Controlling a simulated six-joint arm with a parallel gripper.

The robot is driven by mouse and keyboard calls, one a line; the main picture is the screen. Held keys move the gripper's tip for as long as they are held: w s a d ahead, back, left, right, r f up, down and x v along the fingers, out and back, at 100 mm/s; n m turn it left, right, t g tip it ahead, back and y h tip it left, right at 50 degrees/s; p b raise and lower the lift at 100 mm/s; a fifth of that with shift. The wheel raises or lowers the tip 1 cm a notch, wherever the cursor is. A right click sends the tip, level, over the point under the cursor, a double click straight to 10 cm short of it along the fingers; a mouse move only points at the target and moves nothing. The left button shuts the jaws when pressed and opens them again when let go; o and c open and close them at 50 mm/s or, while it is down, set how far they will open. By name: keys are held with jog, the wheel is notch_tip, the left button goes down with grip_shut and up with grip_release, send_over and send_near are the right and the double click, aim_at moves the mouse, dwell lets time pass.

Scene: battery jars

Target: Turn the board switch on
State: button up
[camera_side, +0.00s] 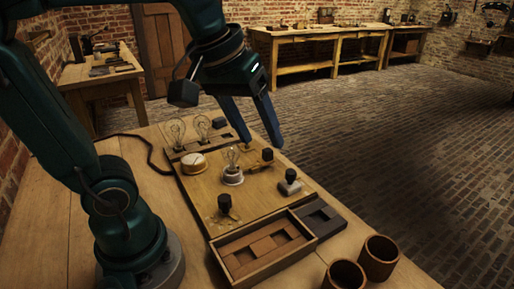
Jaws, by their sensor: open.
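The wooden board (263,203) lies on the table and carries several fittings. A small brass-coloured fitting with a dark knob (267,155) sits near its right edge; it may be the switch, but its position is too small to read. A black knob on a pale base (290,184) stands nearer the front right, and another black knob (224,203) stands at the front left. A clear bulb (233,157) stands upright in a white socket at mid-board. My gripper (263,143) points down with blue fingers apart and empty, above the board's back right part, close behind the brass fitting.
A round white-topped piece (194,163) sits at the board's left. Spare bulbs (177,131) stand in a rack at the back. A wooden tray of blocks (226,274), a dark tray (321,221) and two brown jars (380,258) occupy the front. A black cable lies at left.

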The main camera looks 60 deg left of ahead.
jog(key=w+a+n+g, duration=0.1)
jog(key=w+a+n, duration=0.15)
jog(key=w, duration=0.45)
jog(key=n+g, duration=0.3)
jog(key=g, duration=0.1)
send_over(291, 172)
notch_tip(291, 172, down, 11)
jog(key=shift+r, duration=0.2)
jog(key=shift+f, duration=2.7)
grip_shut()
